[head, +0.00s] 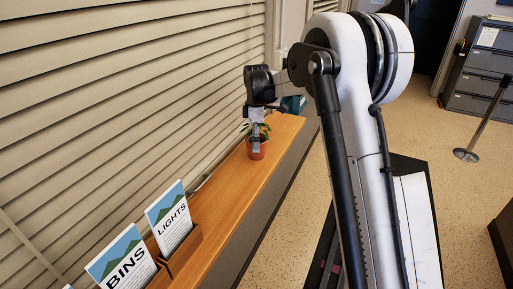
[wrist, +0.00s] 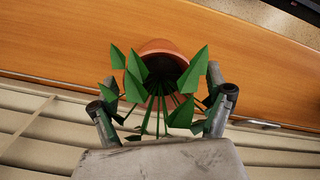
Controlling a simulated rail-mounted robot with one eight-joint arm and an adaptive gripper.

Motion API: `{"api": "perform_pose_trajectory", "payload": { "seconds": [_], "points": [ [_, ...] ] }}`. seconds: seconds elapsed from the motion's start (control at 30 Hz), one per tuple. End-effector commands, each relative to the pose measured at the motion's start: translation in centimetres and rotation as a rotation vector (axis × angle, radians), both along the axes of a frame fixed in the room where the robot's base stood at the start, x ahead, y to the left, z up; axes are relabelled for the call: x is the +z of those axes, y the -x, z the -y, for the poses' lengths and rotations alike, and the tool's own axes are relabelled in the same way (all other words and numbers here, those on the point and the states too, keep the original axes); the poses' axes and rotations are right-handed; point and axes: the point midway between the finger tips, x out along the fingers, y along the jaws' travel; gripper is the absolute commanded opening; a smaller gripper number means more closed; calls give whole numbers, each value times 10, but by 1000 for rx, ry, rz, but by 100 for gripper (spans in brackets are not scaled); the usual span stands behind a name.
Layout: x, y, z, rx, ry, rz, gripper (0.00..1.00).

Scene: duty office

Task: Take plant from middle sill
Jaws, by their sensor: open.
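The plant (head: 257,148) stands upright on the wooden sill (head: 233,184). It has green pointed leaves in a small terracotta pot. In the wrist view the plant (wrist: 158,60) shows from above, its leaves spread toward my gripper and its pot rim beyond them. My gripper (head: 256,145) is at the plant in the head view, covering part of it. In the wrist view my gripper (wrist: 165,108) is open, one finger on each side of the leaves. I cannot tell whether the fingers touch the leaves or pot.
Two sign cards, BINS (head: 122,260) and LIGHTS (head: 170,218), stand in wooden holders on the near part of the sill. A teal object (head: 293,104) is at its far end. Slatted blinds (head: 120,90) run along the left. The sill between the LIGHTS card and the plant is clear.

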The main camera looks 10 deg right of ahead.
Motion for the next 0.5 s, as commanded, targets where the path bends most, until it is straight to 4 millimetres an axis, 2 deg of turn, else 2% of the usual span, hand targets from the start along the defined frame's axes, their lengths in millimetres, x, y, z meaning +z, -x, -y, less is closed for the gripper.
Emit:
{"api": "perform_pose_trajectory", "payload": {
  "seconds": [0.27,0.5],
  "points": [
    [-3,0,0,0,0,0,83],
    [-3,0,0,0,0,0,51]
  ]
}}
